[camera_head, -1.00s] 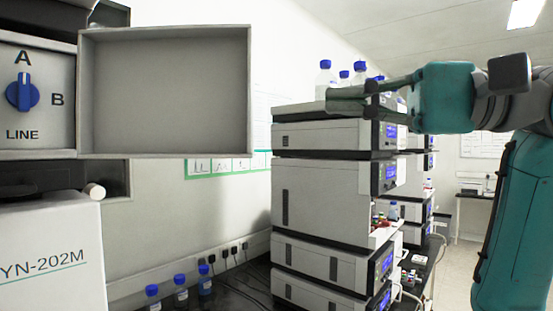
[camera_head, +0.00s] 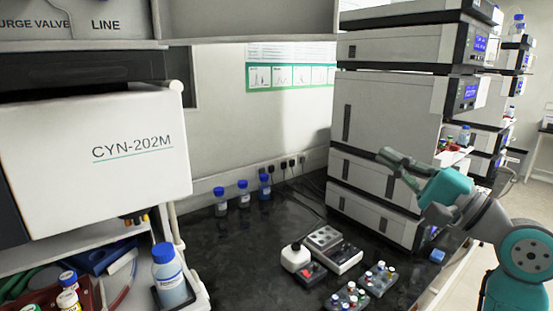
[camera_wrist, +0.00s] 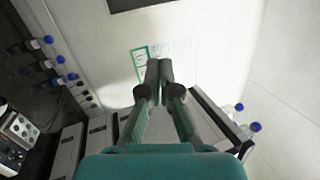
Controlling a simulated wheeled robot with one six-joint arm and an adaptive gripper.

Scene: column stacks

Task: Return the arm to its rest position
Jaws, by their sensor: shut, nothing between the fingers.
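My gripper (camera_head: 390,160) is at the end of my teal and grey arm, at the right of the head view. It hangs in front of the middle part of the column stack (camera_head: 386,110) of grey and white instrument modules. In the wrist view my gripper (camera_wrist: 158,68) has its two fingers together at the tips, with nothing between them. It points toward the wall, where a green-edged chart sheet (camera_wrist: 142,62) hangs. I cannot tell from these frames whether the fingers touch the stack.
A black bench (camera_head: 250,250) carries three blue-capped bottles (camera_head: 243,194), a small mixer-like device (camera_head: 297,257) and vial racks (camera_head: 378,278). A white CYN-202M unit (camera_head: 95,160) stands at left, with a large blue-capped bottle (camera_head: 169,275) below. A second stack stands at right.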

